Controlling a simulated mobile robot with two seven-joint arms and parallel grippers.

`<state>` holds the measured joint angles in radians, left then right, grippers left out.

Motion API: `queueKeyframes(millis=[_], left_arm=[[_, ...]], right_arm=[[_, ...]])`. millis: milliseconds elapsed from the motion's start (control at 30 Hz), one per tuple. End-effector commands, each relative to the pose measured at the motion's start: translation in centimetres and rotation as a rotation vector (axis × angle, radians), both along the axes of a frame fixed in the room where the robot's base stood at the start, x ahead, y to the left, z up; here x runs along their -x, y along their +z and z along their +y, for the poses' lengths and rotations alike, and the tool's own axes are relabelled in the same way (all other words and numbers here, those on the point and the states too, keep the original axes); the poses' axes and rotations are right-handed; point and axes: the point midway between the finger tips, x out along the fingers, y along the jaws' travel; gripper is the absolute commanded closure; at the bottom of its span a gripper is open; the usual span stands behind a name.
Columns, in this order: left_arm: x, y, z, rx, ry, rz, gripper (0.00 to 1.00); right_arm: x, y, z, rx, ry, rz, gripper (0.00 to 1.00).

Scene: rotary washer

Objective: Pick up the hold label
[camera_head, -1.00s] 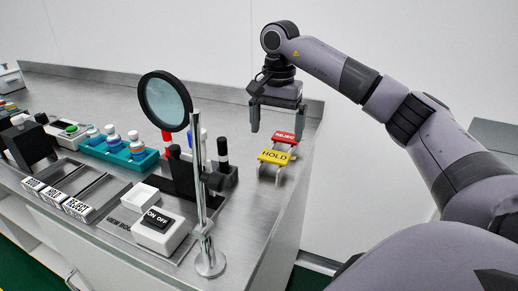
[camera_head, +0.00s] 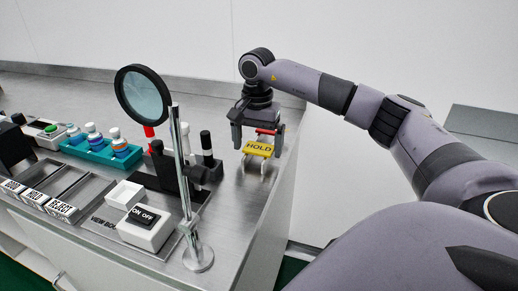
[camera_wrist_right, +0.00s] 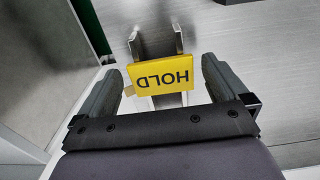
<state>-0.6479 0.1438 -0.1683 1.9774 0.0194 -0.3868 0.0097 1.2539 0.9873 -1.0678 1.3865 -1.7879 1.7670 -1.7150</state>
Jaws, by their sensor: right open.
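The yellow hold label (camera_head: 258,149) rests on a small metal rack near the right edge of the steel bench. In the right wrist view the label (camera_wrist_right: 161,75) lies between and slightly beyond the two fingers. My right gripper (camera_head: 257,144) is open above and around the label, pointing down, and holds nothing. Its fingers also show in the right wrist view (camera_wrist_right: 163,78), one on each side and apart from the label. A red label (camera_head: 266,131) behind it is mostly hidden by my gripper. My left gripper is out of view.
A dark marker holder (camera_head: 197,172), a white ON/OFF switch box (camera_head: 146,228) and a teal bottle tray (camera_head: 100,152) sit further left. The bench behind the rack is clear.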

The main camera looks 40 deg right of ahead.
Motion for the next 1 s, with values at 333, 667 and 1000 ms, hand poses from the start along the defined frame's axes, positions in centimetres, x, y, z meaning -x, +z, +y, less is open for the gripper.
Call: queueKeyframes(millis=[333,667,1000], left_arm=[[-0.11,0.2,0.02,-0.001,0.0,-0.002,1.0],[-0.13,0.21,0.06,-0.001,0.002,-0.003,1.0],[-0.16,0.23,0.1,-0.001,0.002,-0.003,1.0]], right_arm=[[0.0,-0.42,-0.01,0.0,0.0,0.0,0.0],[0.0,-0.48,-0.01,0.0,0.0,0.0,0.1],[0.0,-0.46,-0.01,0.0,0.0,0.0,0.5]])
